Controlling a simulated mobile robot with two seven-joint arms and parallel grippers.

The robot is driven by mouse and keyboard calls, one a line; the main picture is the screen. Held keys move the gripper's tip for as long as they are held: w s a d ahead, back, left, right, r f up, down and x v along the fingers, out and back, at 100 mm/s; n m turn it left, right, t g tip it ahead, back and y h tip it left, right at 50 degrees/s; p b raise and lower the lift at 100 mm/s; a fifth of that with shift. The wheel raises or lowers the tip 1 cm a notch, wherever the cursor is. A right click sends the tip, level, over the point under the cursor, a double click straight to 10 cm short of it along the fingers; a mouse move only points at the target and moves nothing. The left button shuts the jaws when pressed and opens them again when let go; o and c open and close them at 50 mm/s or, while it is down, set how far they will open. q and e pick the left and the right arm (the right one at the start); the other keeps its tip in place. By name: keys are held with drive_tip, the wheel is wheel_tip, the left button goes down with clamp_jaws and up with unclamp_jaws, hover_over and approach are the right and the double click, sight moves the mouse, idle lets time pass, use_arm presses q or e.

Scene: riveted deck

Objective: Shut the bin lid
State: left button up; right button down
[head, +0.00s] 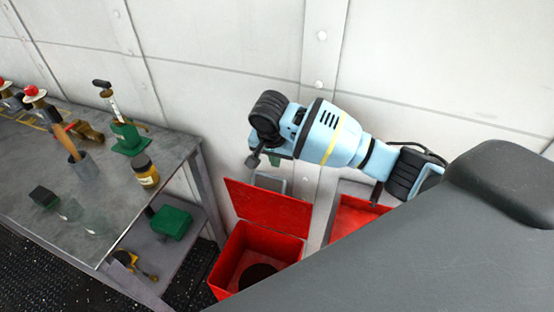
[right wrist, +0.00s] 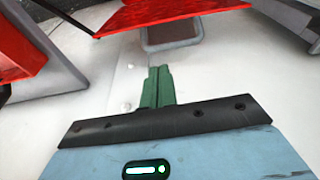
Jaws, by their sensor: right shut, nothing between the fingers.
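The red bin (head: 240,262) stands on the floor right of the workbench, with a dark round thing inside it. Its red lid (head: 268,206) is open, tilted up at the back of the bin. My right gripper (head: 274,161) is above and behind the lid, mostly hidden by its own wrist in the head view. In the right wrist view its green fingers (right wrist: 157,86) are closed together and empty. A red panel (right wrist: 170,14), apparently the lid, lies beyond the fingertips with a visible gap. My left gripper is out of view.
Another red container (head: 352,215) stands right of the bin. A white riveted wall is behind.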

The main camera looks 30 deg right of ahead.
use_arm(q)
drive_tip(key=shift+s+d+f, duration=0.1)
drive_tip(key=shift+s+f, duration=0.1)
use_arm(e)
drive_tip(key=shift+w+d+r, duration=0.3)
drive_tip(key=shift+d+r, duration=0.3)
drive_tip(key=shift+r, duration=0.1)
